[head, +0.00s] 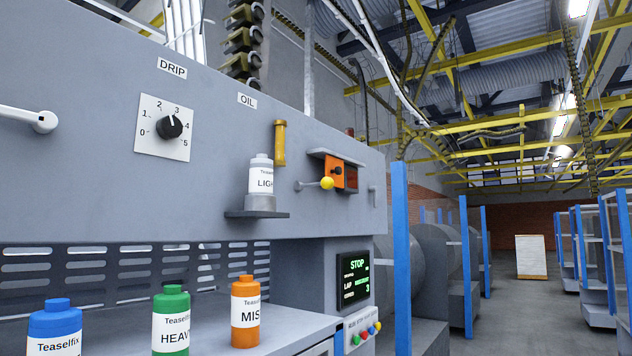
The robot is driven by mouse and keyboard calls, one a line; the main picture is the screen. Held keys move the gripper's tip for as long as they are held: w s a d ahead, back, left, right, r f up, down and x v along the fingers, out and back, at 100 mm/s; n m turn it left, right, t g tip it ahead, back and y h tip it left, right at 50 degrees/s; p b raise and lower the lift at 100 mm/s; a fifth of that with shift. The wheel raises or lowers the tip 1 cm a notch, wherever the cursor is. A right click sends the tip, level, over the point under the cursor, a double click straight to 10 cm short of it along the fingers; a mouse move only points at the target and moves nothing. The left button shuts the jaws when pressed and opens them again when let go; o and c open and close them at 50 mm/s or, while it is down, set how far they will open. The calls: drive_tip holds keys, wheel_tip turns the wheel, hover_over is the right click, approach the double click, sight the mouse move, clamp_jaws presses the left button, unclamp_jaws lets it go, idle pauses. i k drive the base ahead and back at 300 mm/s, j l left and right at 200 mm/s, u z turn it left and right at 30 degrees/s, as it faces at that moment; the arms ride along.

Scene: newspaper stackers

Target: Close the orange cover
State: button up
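The orange cover (334,167) is on the grey machine panel under a small grey hood, right of the middle of the head view. It is a small orange plate with a black knob (337,171). A dark reddish area (352,179) shows just to its right, so the cover seems to stand open, but how far I cannot tell. A lever with a yellow ball (327,183) sticks out just left of the cover and is close to its lower edge in the picture. My gripper is not in view.
A white LIGHT bottle (261,180) stands on a grey shelf (240,214) left of the cover, beside a brass tube (280,144). Blue (55,322), green (171,306) and orange (245,290) bottles stand on the ledge below.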

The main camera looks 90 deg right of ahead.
sight(334, 167)
drive_tip(key=l+z, duration=0.1)
drive_tip(key=z, duration=3.05)
